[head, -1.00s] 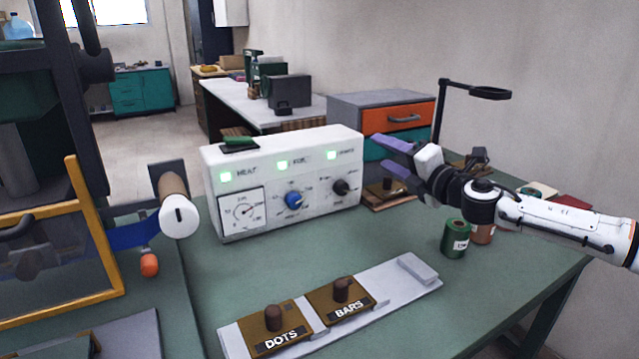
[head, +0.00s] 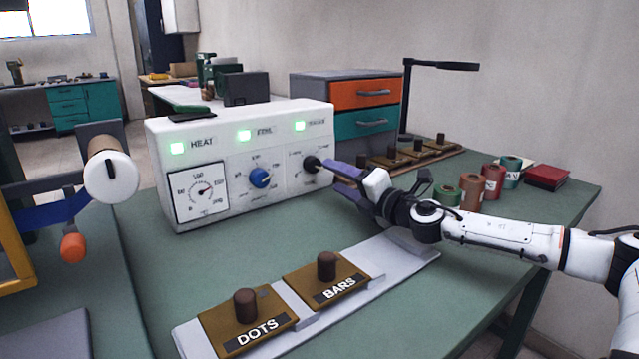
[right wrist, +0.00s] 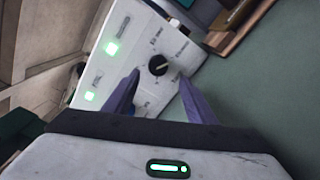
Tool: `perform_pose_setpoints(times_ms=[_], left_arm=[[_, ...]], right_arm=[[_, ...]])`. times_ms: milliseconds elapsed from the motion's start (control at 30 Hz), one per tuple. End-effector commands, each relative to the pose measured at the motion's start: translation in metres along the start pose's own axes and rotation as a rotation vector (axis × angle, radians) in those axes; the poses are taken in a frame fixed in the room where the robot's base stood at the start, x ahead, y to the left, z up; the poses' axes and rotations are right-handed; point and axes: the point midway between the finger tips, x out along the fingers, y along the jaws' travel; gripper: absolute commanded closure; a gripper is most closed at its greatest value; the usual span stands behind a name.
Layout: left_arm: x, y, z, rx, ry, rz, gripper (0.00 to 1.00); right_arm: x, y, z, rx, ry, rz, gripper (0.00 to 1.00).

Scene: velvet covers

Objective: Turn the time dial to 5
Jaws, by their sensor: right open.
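The white control box (head: 240,213) stands on the green bench with three lit green lamps. Its black time dial (head: 311,164) is at the right end of the front face. The dial also shows in the right wrist view (right wrist: 158,65), with a pale pointer line; its numbers are too small to read. My right gripper (head: 341,171) is open, its purple fingers pointing at the dial from the right. In the right wrist view my fingers (right wrist: 158,82) lie to either side below the dial, and a gap to it seems to remain. My left gripper is not in view.
A blue dial (head: 260,178) and a heat gauge (head: 202,191) share the box's front. Plates marked DOTS (head: 246,322) and BARS (head: 327,282) lie in front. Spools (head: 471,192) stand behind my right arm. Green bench between box and plates is clear.

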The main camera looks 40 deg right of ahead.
Motion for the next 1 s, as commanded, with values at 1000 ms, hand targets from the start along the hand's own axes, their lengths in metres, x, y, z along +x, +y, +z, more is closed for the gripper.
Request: perform_pose_setpoints(times_ms=[1000], left_arm=[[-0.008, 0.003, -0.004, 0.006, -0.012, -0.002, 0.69]], right_arm=[[0.061, 0.005, 0.005, 0.004, -0.004, 0.002, 0.49]])
